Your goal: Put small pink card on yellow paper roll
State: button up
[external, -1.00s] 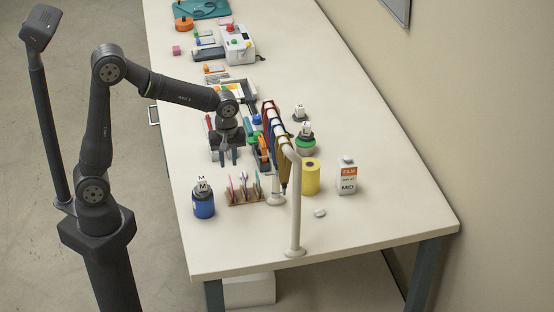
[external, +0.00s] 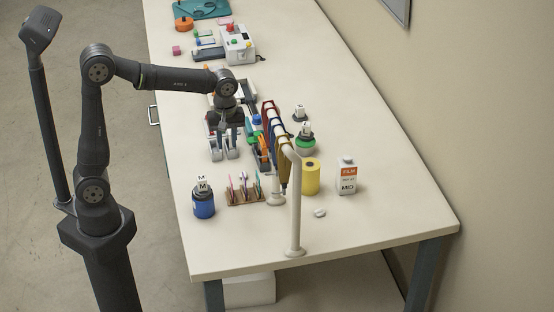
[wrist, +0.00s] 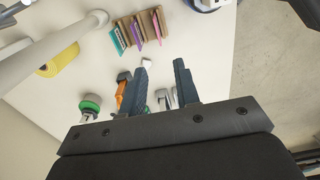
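A wooden rack (external: 246,200) near the front of the table holds several slim upright cards. My gripper (external: 229,138) is above the table behind the rack. Its fingers (wrist: 163,78) are apart with nothing held between them.
A white post with a rail (external: 296,215) carrying hanging coloured items stands between rack and roll. A blue bottle (external: 204,204) is left of the rack, a film carton (external: 347,178) right of the roll. A small white object (external: 320,213) lies in front. The right tabletop is clear.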

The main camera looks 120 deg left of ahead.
jog(key=s+a+t+h, duration=0.2)
jog(key=s, duration=0.1)
send_near(231, 184)
jog(key=f, duration=0.5)
jog(key=shift+s+d+f, duration=0.2)
jog(key=shift+f, duration=0.15)
jog(key=shift+a+x, duration=0.15)
jog(key=shift+x, duration=1.2)
jog(key=shift+a+x, duration=0.15)
jog(key=shift+x, duration=1.25)
jog(key=shift+w, duration=0.2)
grip_shut()
